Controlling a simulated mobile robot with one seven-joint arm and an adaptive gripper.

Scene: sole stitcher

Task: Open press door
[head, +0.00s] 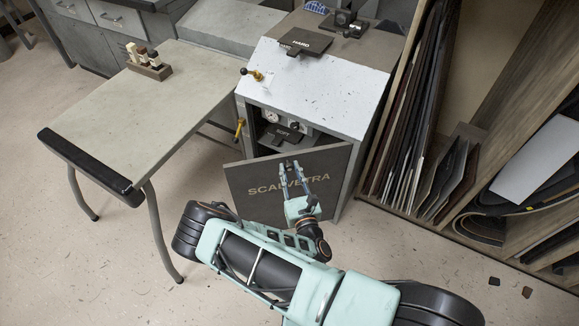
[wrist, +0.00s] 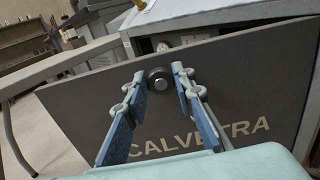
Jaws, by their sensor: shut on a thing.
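The press door (head: 255,190) is a dark grey panel lettered SCALVETRA on the front of the white-topped press cabinet (head: 330,85). It stands partly open, its left side swung out from the cabinet and its right side near the right post. My gripper (head: 291,164) reaches the door's upper edge. Behind the door, the cabinet interior shows a gauge (head: 271,116) and a black pad marked SOFT (head: 287,132). The lower interior is hidden by the door.
A grey worktable (head: 140,110) with a dark front edge stands left of the door. A rack of upright sheets (head: 415,120) stands close on the right. Floor is clear between the worktable and the door.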

